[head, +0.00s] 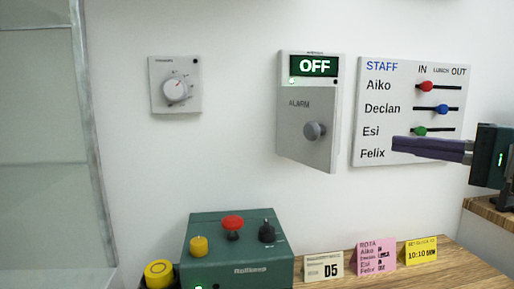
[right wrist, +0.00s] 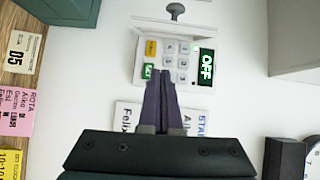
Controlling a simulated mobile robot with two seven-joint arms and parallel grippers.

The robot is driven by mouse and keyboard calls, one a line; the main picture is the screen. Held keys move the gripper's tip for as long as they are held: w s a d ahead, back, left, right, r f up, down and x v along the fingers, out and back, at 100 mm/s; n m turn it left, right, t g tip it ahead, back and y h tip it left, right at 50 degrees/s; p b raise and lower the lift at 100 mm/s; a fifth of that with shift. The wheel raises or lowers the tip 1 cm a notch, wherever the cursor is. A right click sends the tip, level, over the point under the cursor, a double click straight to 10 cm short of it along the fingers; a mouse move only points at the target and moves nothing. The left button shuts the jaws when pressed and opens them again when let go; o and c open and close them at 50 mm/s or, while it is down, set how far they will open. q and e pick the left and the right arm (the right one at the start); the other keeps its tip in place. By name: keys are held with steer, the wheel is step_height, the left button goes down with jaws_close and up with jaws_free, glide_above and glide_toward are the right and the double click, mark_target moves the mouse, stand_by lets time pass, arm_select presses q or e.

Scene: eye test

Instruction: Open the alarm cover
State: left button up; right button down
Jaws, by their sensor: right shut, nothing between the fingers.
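The alarm panel (head: 282,66) is on the white wall, with a lit OFF display (head: 314,66) on top. Its grey alarm cover (head: 300,130) carries a round knob (head: 314,130). The cover stands partly open, hinged at its left edge, its right edge swung out from the wall. In the right wrist view, keypad keys (right wrist: 183,62) show beside the cover (right wrist: 172,28), which is seen nearly edge-on. My right gripper (head: 394,145) is shut and empty, right of the cover and apart from it, in front of the staff board. My left gripper is out of view.
The staff board (head: 387,90) with coloured sliders hangs right of the panel. A dial (head: 175,91) is on the wall at left. Below stand a green box (head: 238,247) with knobs, a yellow button (head: 159,272) and several cards (head: 376,255). A glass-sided cabinet (head: 45,130) is far left.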

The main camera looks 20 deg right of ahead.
steer(key=w+a+r+p, duration=0.1)
steer(key=w+a, duration=0.6)
steer(key=w, duration=0.1)
steer(key=shift+w+a+p, duration=0.15)
steer(key=shift+p, duration=0.15)
stand_by(0.3)
steer(key=shift+r+t, duration=0.1)
steer(key=shift+t, duration=0.2)
